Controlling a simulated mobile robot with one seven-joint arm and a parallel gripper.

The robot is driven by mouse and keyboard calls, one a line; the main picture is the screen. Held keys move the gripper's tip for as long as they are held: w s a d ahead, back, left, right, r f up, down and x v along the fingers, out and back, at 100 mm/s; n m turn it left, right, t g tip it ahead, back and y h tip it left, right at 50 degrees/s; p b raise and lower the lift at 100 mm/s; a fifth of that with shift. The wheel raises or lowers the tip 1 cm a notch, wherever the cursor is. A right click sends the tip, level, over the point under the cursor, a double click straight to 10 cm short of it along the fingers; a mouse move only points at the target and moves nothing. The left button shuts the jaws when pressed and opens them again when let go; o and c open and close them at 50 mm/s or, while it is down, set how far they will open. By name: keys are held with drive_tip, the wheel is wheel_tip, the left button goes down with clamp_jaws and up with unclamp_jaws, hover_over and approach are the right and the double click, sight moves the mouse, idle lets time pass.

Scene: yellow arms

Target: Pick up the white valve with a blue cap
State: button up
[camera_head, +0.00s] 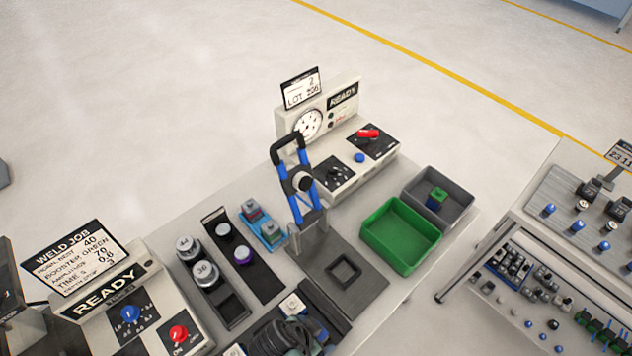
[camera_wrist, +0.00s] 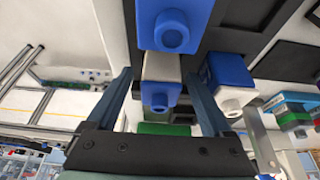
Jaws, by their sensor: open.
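In the wrist view, a white valve with a blue cap (camera_wrist: 161,68) shows between the two fingers of my gripper (camera_wrist: 159,76). The fingers are open, with a gap on each side of the valve. Its blue cap points toward the camera. I cannot tell how deep it sits between the fingertips.
In the head view, a blue-handled toggle press (camera_head: 303,185) stands mid-bench. A green bin (camera_head: 400,235) and a grey bin (camera_head: 455,205) are to its right.

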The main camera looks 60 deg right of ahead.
drive_tip(key=shift+c, duration=0.2)
clamp_jaws()
idle(0.3)
drive_tip(key=shift+r, duration=0.1)
